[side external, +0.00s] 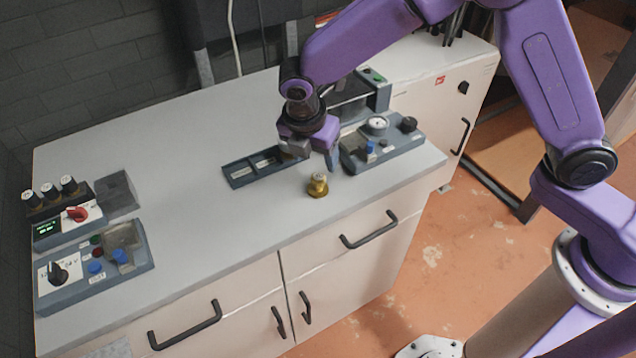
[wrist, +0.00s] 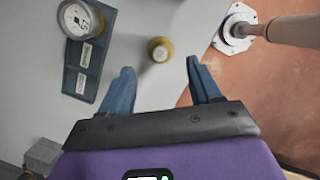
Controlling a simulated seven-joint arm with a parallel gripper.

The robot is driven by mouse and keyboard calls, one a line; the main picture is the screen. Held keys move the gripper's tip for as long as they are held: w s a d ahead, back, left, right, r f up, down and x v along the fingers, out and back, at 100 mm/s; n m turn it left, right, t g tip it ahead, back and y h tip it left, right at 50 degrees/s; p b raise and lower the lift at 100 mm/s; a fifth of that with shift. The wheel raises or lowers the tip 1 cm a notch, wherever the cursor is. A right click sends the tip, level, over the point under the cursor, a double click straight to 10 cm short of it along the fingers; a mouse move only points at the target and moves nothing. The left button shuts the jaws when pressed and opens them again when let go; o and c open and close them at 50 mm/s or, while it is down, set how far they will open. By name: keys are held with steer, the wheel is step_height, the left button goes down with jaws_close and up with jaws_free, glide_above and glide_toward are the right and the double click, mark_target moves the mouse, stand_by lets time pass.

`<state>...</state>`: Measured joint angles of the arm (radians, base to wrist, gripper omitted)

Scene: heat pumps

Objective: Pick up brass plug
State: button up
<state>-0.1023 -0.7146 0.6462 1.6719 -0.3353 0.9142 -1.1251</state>
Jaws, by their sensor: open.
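The small brass plug (side external: 317,186) stands on the grey worktop near its front edge. It has a wider base and a narrower top. In the wrist view the plug (wrist: 160,50) shows from above as a round yellow-brass shape with a pale top, ahead of the gap between my fingertips. My gripper (side external: 314,160) is open and empty, over the worktop just behind and above the plug. In the wrist view its two blue fingers (wrist: 160,65) are spread apart, and the plug is not between them.
A slate control box with a white dial (side external: 376,124) stands to the right. More control boxes (side external: 95,265) are at the far left. The front worktop is clear around the plug.

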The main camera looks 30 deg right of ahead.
mark_target(318, 177)
steer(key=shift+x, duration=4.1)
steer(key=shift+a, duration=0.15)
jaws_close()
